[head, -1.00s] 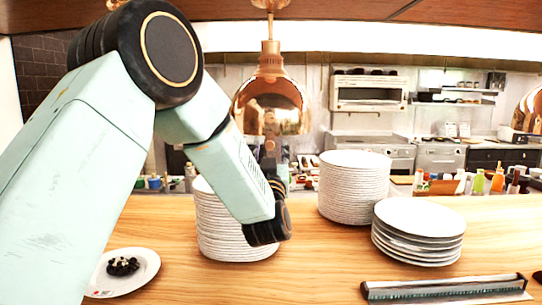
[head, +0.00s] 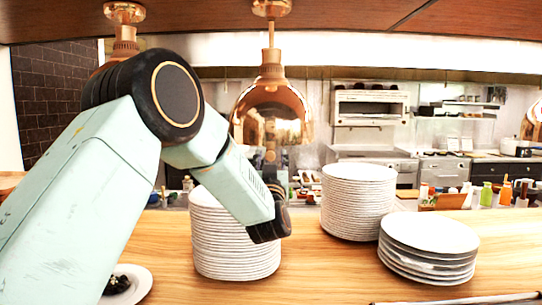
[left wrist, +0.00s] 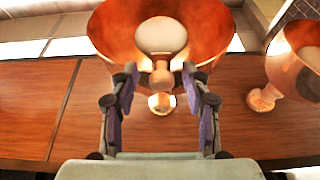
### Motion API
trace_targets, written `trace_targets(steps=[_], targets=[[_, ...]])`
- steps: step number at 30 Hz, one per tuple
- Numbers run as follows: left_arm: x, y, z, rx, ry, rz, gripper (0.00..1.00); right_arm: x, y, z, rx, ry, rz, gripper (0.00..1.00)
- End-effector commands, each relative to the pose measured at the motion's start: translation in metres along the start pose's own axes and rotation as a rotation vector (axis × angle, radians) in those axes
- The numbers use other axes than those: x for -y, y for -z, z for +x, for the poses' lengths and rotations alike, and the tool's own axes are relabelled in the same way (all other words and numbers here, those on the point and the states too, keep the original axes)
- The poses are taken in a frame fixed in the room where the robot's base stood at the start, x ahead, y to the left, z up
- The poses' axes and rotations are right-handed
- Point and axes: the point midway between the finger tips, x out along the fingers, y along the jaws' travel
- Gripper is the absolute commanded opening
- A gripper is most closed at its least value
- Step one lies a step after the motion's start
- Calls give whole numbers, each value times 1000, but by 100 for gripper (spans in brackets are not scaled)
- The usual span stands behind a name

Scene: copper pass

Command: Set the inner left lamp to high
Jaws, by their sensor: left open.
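A copper heat lamp (head: 272,105) hangs from the ceiling at the middle of the head view. In the left wrist view I see its copper shade (left wrist: 110,30) from below, with a pale round bulb (left wrist: 162,35) inside. My left gripper (head: 270,160) points up in front of the shade's lower part. In the left wrist view the gripper (left wrist: 160,80) is open, its fingers spread either side of a small copper part (left wrist: 161,76) below the bulb. I cannot tell whether this is a knob or the lamp's neck, nor see contact. The right gripper is out of view.
A second copper lamp (head: 124,45) is mostly behind my left arm; a third (head: 534,120) hangs at the right edge. Plate stacks (head: 232,245) (head: 358,200) (head: 428,235) and a garnished plate (head: 140,280) stand on the wooden counter (head: 330,270).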

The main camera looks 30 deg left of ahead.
Motion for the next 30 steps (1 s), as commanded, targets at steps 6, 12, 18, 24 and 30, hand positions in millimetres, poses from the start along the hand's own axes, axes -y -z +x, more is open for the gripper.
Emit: trace_targets(steps=[6, 12, 18, 24, 30], targets=[[0, -1, 9, 0, 0, 1, 48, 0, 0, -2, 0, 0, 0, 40], [0, -2, 11, 1, 0, 1, 48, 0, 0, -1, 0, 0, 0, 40], [0, -2, 10, 0, 0, 1, 31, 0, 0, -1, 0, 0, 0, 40], [0, -2, 10, 0, -1, 1, 14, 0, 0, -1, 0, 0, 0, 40], [0, -1, 10, -1, 0, 1, 0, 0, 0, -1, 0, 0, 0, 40]])
